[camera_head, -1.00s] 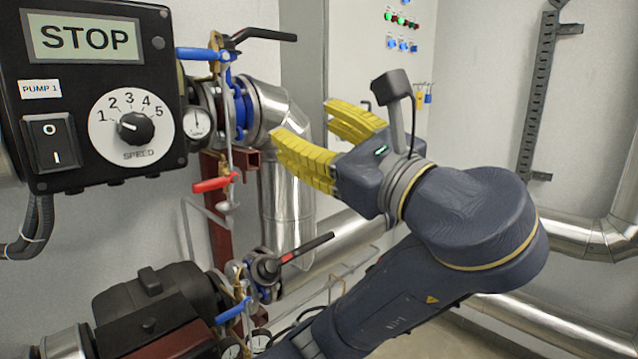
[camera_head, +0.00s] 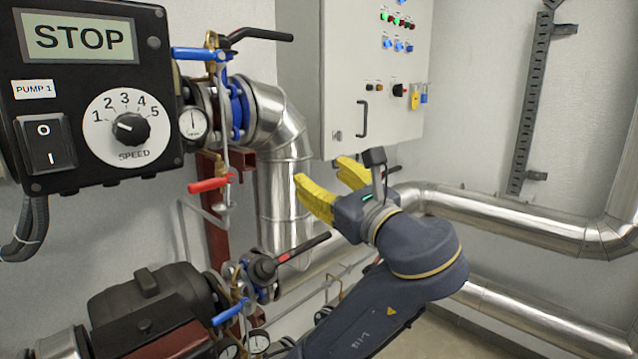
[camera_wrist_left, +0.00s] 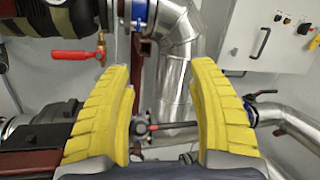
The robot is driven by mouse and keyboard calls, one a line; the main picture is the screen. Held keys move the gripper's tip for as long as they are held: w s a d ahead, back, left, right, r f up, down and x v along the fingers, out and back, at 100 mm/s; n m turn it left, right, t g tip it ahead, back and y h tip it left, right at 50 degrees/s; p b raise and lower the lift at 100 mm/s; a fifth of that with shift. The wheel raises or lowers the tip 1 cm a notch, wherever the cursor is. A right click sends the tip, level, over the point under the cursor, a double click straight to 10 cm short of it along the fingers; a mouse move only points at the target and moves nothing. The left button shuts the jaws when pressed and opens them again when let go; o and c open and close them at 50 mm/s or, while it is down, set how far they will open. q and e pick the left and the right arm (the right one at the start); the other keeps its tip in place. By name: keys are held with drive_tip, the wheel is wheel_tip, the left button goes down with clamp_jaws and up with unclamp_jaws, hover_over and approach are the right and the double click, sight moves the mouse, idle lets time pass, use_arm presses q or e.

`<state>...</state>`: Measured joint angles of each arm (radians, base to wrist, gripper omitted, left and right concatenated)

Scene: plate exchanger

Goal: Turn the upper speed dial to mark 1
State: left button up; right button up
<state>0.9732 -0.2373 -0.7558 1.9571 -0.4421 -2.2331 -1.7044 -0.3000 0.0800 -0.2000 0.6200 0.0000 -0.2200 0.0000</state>
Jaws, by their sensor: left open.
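The speed dial (camera_head: 130,128) is a black knob on a white round scale marked 1 to 5, on the black PUMP 1 control box (camera_head: 165,85) at the upper left of the head view. Its pointer line appears to point up-left toward mark 1. My left gripper (camera_head: 321,172), with yellow padded fingers, is open and empty, well to the right of and below the dial, touching nothing. In the left wrist view, the open fingers (camera_wrist_left: 163,68) frame pipework, and the dial is not visible there. My right gripper is not in view.
The box has a STOP display (camera_head: 80,38) and a rocker switch (camera_head: 45,142). Valves with blue (camera_head: 200,54) and red (camera_head: 208,185) handles and a silver pipe (camera_head: 285,170) stand between box and gripper. A grey cabinet (camera_head: 350,70) is behind. A pump motor (camera_head: 150,295) is below.

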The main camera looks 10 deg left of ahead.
use_arm(q)
drive_tip(key=shift+w+f, duration=0.45)
drive_tip(key=shift+f, duration=0.15)
